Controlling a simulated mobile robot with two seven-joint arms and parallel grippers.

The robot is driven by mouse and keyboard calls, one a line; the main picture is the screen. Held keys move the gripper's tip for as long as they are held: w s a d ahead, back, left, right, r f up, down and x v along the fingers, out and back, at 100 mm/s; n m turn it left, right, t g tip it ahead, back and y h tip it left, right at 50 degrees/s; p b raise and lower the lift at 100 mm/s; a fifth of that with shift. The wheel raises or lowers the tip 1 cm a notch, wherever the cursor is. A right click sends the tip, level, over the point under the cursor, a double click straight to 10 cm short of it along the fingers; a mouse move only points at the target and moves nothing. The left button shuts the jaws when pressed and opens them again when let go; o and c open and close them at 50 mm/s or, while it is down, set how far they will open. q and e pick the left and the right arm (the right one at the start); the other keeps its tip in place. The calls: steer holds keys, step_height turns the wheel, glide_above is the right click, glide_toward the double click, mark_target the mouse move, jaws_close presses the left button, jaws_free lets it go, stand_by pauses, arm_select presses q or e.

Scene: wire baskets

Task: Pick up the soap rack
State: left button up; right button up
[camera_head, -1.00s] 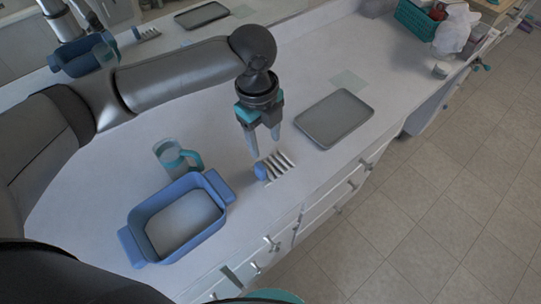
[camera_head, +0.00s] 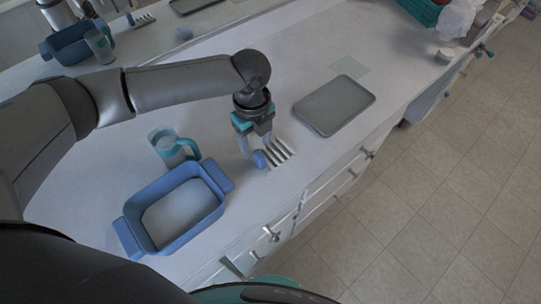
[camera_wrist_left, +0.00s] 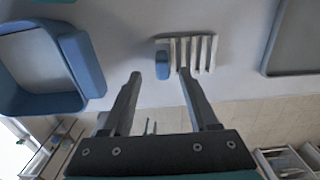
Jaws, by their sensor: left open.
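The soap rack (camera_head: 281,152) is a small pale slatted piece lying on the white counter. A small blue block (camera_head: 259,159) sits at its left end; I cannot tell if they are joined. Both also show in the left wrist view, the rack (camera_wrist_left: 196,53) just ahead of the right fingertip and the blue block (camera_wrist_left: 162,64) between the two finger lines. My left gripper (camera_head: 250,148) is open and empty, pointing down just above and beside the block and rack. In the left wrist view its two fingers (camera_wrist_left: 160,74) are spread wide. My right gripper is not in view.
A blue basin (camera_head: 182,207) with handles stands to the left, with a clear teal-handled mug (camera_head: 172,147) behind it. A grey tray (camera_head: 335,105) lies to the right near the counter's front edge. A teal basket (camera_head: 421,8) is at the far right. A mirror runs behind.

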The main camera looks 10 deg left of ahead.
mark_target(259, 154)
arm_select(q)
steer(key=f, duration=0.4)
steer(key=shift+d+f+b, duration=0.3)
steer(key=shift+f+b, duration=0.1)
jaws_close()
stand_by(0.3)
